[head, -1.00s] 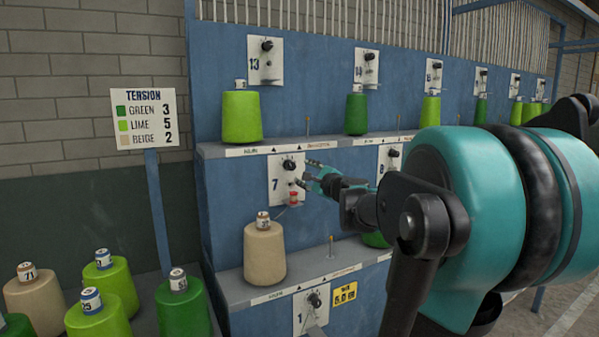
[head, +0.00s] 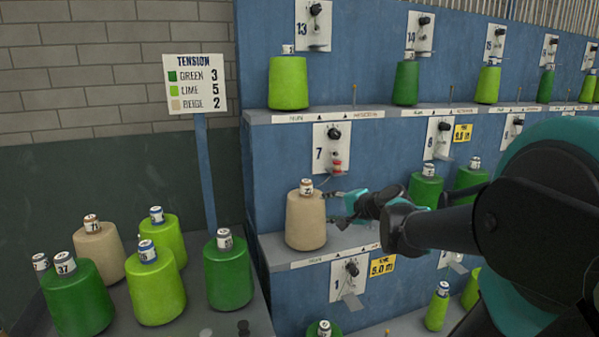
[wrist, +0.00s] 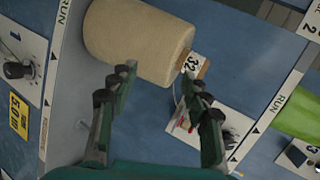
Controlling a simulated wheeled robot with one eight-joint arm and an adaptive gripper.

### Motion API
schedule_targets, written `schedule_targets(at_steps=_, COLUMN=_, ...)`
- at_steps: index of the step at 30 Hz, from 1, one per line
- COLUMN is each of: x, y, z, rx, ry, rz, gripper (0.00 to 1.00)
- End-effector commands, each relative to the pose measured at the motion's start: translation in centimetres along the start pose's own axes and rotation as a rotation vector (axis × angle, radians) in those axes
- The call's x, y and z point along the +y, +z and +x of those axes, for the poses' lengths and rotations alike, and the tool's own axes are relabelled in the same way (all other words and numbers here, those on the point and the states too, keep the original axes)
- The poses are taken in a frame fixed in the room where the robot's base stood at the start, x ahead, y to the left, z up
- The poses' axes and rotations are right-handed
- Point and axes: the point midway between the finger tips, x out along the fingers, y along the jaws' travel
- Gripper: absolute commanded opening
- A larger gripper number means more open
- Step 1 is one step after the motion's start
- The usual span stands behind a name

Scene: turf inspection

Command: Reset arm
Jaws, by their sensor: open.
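My gripper (head: 333,208) is open and empty, just right of the beige yarn cone (head: 306,222) on the middle shelf in the head view. In the wrist view my gripper's fingers (wrist: 160,80) are spread, with the beige cone (wrist: 138,42) and its numbered tube end beyond their tips. I cannot tell whether a finger touches the cone. My arm reaches in from the right side of the head view.
The blue rack (head: 375,205) carries several lime and green cones and numbered dial panels, such as panel 7 (head: 333,148). A tension sign (head: 195,84) stands at left on a post. Several loose cones stand below it, including a green one (head: 228,272).

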Motion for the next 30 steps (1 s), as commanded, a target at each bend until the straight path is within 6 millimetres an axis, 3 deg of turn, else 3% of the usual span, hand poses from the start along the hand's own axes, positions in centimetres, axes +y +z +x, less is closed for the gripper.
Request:
schedule_targets(at_steps=1, x=3.1, y=1.8, z=-0.2, rx=-0.028, ry=0.076, rz=-0.107, gripper=0.48)
schedule_targets(at_steps=6, x=14.0, y=5.7, z=-2.4, rx=-0.13, ry=0.356, rz=-0.472, gripper=0.48)
schedule_targets(at_steps=9, x=19.9, y=6.8, z=-4.8, rx=-0.192, ry=0.519, rz=-0.66, gripper=0.48)
schedule_targets(at_steps=13, x=25.4, y=7.2, z=-8.0, rx=-0.256, ry=0.691, rz=-0.838, gripper=0.48)
schedule_targets(at_steps=15, x=27.2, y=7.1, z=-9.3, rx=-0.28, ry=0.757, rz=-0.9, gripper=0.48)
schedule_targets(at_steps=19, x=28.9, y=6.9, z=-10.7, rx=-0.303, ry=0.822, rz=-0.958, gripper=0.48)
schedule_targets(at_steps=30, x=29.0, y=6.9, z=-10.8, rx=-0.305, ry=0.827, rz=-0.962, gripper=0.48)
